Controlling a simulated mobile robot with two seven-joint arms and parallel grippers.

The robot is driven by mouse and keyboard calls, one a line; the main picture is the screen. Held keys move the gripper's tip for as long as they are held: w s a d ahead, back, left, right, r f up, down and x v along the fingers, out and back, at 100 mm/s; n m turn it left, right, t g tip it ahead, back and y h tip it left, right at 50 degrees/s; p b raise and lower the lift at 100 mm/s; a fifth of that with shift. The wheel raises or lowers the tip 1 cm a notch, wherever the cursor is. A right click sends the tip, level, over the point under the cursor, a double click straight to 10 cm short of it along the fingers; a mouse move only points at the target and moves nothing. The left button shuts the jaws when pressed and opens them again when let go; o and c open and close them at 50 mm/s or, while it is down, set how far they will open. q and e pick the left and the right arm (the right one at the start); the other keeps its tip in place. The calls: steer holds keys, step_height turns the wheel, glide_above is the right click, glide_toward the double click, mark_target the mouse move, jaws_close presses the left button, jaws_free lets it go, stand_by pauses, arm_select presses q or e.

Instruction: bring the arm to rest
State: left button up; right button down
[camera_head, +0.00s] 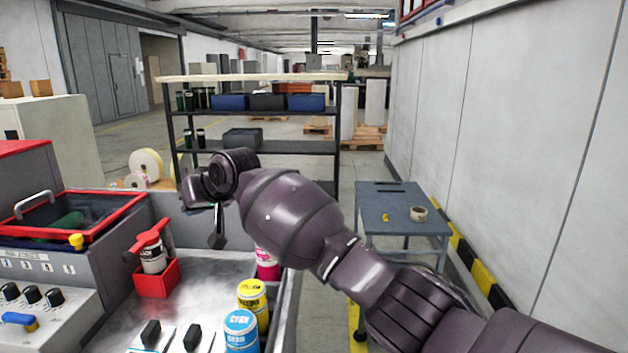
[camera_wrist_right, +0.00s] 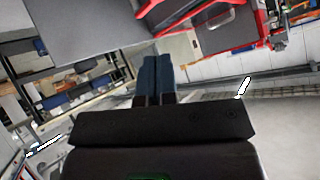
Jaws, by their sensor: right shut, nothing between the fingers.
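My right arm comes in from the lower right of the head view and reaches across the middle. Its gripper (camera_head: 217,238) points down above the back of the metal worktop (camera_head: 205,285), apart from anything on it. In the right wrist view the fingers of the right gripper (camera_wrist_right: 156,75) lie side by side, shut, with nothing between them. My left arm and gripper show in neither view.
A red holder (camera_head: 157,278) with a bottle, a yellow can (camera_head: 252,297), a cyan can (camera_head: 241,331) and a partly hidden magenta can (camera_head: 267,265) stand on the worktop. A blue-grey table (camera_head: 385,222) stands right, a shelf rack (camera_head: 250,152) behind. The floor beyond is fairly open.

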steer(key=w+d+r+n+t+y, duration=0.1)
steer(key=d+r+t+y, duration=0.1)
steer(key=d+r+t, duration=0.2)
steer(key=d+f+m+t, duration=0.1)
steer(key=d+f+t, duration=0.35)
steer(key=d, duration=0.55)
steer(key=s+d+f+m+t+h+b, duration=0.1)
steer(key=s+d+f+m+t+h, duration=0.15)
steer(key=d+f, duration=0.65)
steer(key=s+d+f+m+t+h+b, duration=0.15)
steer(key=s+d+f, duration=0.25)
steer(key=d+f, duration=0.55)
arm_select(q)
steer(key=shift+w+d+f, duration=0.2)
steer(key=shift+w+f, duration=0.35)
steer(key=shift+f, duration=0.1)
arm_select(e)
steer(key=s+d+f+m+g+h, duration=0.1)
steer(key=s+d+f+g+h, duration=0.1)
steer(key=s+d+f, duration=0.4)
steer(key=s+d+f+m+g+h, duration=0.1)
steer(key=s+d+f+g+h, duration=0.1)
steer(key=s+d+f, duration=0.5)
steer(key=s+d+f+m+g+h, duration=0.1)
steer(key=s+d+f+g+h, duration=0.1)
steer(key=s+d+f, duration=0.5)
steer(key=s+f+h, duration=0.1)
steer(key=s+f, duration=0.4)
steer(key=s, duration=0.6)
steer(key=shift+f, duration=0.25)
